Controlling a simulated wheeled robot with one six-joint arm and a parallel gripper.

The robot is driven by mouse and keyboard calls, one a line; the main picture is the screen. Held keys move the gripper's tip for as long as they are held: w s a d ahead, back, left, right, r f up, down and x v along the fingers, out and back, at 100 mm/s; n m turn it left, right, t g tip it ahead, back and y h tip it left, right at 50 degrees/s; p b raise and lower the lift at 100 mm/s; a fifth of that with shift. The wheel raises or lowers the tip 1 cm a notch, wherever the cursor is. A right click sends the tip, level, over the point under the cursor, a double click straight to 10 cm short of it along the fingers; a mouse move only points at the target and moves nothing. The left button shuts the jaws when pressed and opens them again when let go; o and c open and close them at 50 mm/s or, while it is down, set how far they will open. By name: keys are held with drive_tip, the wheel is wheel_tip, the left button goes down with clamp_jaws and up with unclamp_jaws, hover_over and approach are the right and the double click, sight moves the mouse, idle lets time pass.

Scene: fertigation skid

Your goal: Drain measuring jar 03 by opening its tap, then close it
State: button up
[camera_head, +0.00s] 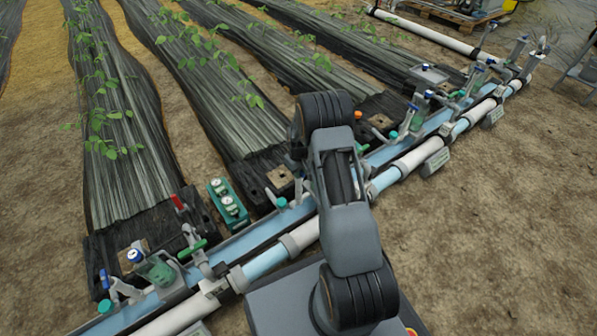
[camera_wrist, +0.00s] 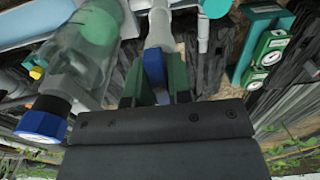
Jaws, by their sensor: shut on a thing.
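In the wrist view my gripper (camera_wrist: 155,82) has its green fingers on both sides of a blue tap handle (camera_wrist: 154,66), shut on it. A pale grey pipe piece (camera_wrist: 159,25) runs up from the handle. Left of it is a clear measuring jar (camera_wrist: 82,62) with a blue cap (camera_wrist: 43,122). Green shows inside the jar towards the top of the picture. No number on the jar is readable, so I cannot tell if it is 03. In the head view my arm hides the gripper and the held handle.
A green box with round gauges (camera_head: 228,205) stands left of my arm; it also shows in the wrist view (camera_wrist: 265,55). A long pale pipe (camera_head: 410,160) with several taps crosses the head view diagonally. Black-covered plant rows (camera_head: 120,150) lie behind it. Bare soil lies right.

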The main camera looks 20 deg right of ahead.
clamp_jaws()
drive_tip(key=n, duration=0.9)
drive_tip(key=shift+p, duration=0.35)
drive_tip(key=n, duration=1)
idle(0.9)
drive_tip(key=o, duration=0.8)
unclamp_jaws()
